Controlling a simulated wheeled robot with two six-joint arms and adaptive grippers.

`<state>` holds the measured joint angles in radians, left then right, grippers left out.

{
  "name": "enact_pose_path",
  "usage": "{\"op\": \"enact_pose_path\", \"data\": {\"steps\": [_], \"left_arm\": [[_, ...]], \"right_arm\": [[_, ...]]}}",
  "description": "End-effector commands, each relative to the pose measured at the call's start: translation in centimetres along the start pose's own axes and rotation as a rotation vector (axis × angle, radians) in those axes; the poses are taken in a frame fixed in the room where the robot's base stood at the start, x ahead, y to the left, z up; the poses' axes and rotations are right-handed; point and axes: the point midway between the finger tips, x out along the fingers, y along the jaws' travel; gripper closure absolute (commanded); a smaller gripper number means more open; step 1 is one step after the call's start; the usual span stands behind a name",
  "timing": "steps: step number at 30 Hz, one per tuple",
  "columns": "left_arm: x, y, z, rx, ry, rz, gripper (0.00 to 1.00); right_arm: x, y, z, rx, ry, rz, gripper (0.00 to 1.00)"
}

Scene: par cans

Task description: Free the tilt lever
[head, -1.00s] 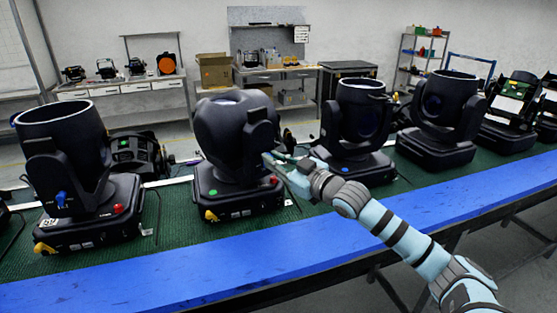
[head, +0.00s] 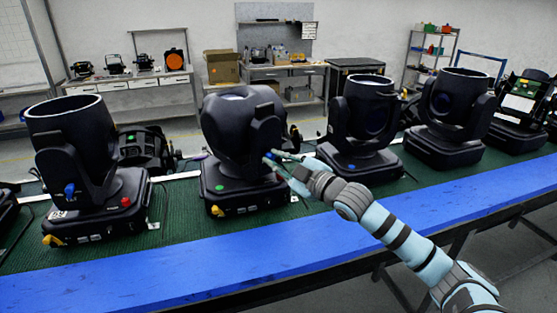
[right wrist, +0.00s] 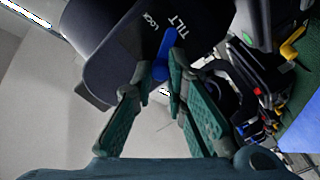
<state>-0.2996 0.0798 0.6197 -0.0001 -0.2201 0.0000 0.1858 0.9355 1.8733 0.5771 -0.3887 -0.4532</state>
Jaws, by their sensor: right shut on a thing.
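The tilt lever (right wrist: 163,60) is a small blue tab beside the white TILT LOCK lettering on a black arm of the moving-head light (right wrist: 130,50). In the head view this light (head: 232,128) stands second from the left, with a rounded head and a green dot on its base. My right gripper (right wrist: 160,80) has its green fingers on either side of the blue lever and is shut on it. My left gripper is not in view.
Another light (head: 70,128) with a blue lever stands at the left. Several more lights, one of them (head: 362,112) just beyond my gripper, line the green bench top (head: 180,232). The blue front strip (head: 270,255) is clear. Workbenches and shelves stand against the back wall.

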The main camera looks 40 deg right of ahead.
Motion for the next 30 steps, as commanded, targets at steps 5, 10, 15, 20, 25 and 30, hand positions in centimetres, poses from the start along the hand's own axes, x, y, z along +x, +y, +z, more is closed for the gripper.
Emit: {"op": "enact_pose_path", "data": {"steps": [5, 10, 15, 20, 25, 30], "left_arm": [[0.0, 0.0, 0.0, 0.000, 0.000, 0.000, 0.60], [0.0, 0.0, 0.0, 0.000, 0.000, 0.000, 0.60], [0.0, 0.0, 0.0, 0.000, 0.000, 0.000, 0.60], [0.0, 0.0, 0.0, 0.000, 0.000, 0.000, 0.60], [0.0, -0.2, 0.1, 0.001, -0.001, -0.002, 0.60], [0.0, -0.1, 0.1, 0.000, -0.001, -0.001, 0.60]], "right_arm": [[0.0, -0.1, 0.1, -0.001, -0.004, -0.002, 1.00], [0.0, -0.1, 0.2, 0.000, -0.004, -0.003, 0.84], [0.0, -0.1, 0.1, 0.000, -0.003, -0.002, 0.66], [0.0, -0.1, 0.1, 0.000, -0.002, -0.001, 0.66], [0.0, 0.7, -0.6, -0.002, 0.000, 0.000, 0.66], [0.0, 3.8, -3.2, -0.003, 0.002, 0.003, 0.66]]}}
